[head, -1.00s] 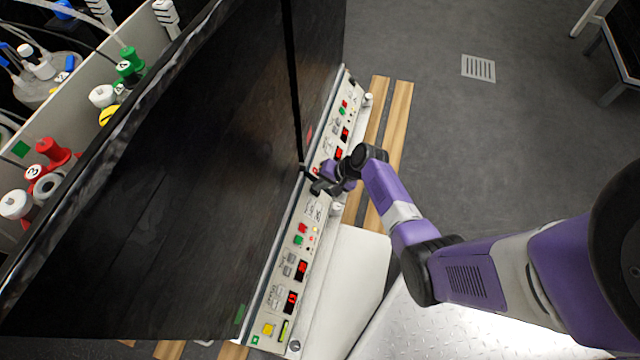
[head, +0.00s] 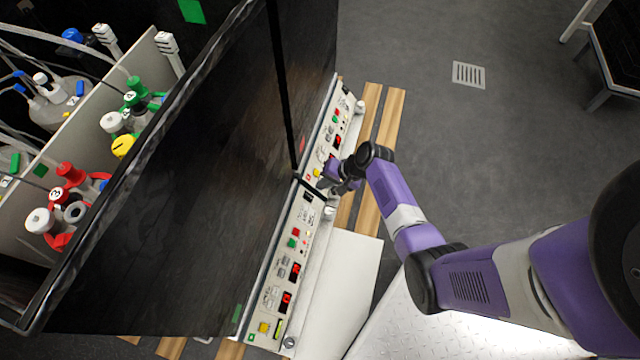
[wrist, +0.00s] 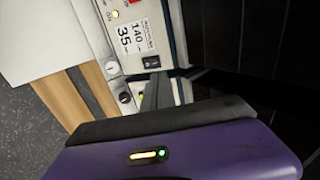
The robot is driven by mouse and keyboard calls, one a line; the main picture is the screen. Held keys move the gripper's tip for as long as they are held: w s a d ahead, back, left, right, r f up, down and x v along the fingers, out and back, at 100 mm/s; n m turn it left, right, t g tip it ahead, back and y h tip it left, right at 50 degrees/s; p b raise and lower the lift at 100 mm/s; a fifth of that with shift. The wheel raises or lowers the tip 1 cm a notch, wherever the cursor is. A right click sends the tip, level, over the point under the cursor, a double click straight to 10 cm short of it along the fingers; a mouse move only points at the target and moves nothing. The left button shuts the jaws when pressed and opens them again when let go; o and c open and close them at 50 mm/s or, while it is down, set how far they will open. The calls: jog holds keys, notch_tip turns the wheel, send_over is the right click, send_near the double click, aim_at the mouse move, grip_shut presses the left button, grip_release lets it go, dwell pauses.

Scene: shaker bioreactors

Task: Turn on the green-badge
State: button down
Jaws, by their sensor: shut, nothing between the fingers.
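The nearer shaker's control panel (head: 268,302) runs along the front, with a green square (head: 250,337) at its near end and a green badge (head: 238,314) on the dark cover above. It has red displays, coloured buttons and a black rocker switch (head: 308,196) at its far end. My gripper (head: 328,187) is by the gap between the two panels, close to that switch. In the wrist view, my gripper's dark fingers (wrist: 155,92) are shut and empty, just beside a black rocker switch (wrist: 151,62) below a "140 35" label (wrist: 129,38). Whether they touch anything is unclear.
The farther shaker's panel (head: 343,112) continues the row, with a red badge (head: 302,145) above it. Wooden slats (head: 390,130) lie on the floor. Open floor (head: 430,150) is at right.

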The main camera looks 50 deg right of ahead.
notch_tip(320, 180, up, 6)
jog(key=s+p, duration=0.2)
jog(key=shift+d, duration=0.35)
jog(key=shift+f, duration=0.1)
